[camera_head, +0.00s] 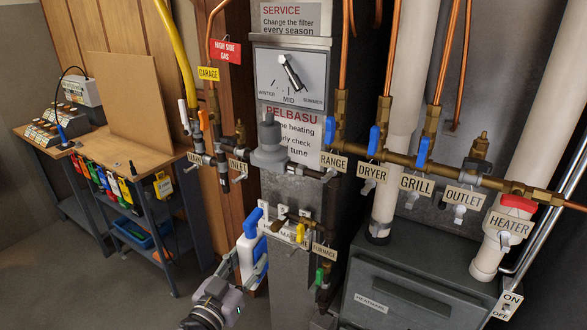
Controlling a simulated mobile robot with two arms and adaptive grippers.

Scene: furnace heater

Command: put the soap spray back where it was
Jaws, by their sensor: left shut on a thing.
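The soap spray (247,256) is a white bottle with blue parts, in the lower middle of the view, in front of the grey furnace column. It looks upright. My left gripper (235,265) comes up from the bottom and is shut on the soap spray at its left side. The fingers partly cover the lower bottle, so the exact grip is hard to see. My right gripper is not in view.
A wooden workbench (163,155) with tools stands at the left. Gas pipes with labelled blue valves cross above, and a furnace valve (325,252) hangs close right of the bottle. A dark grey heater box (420,265) fills the lower right. Floor at lower left is clear.

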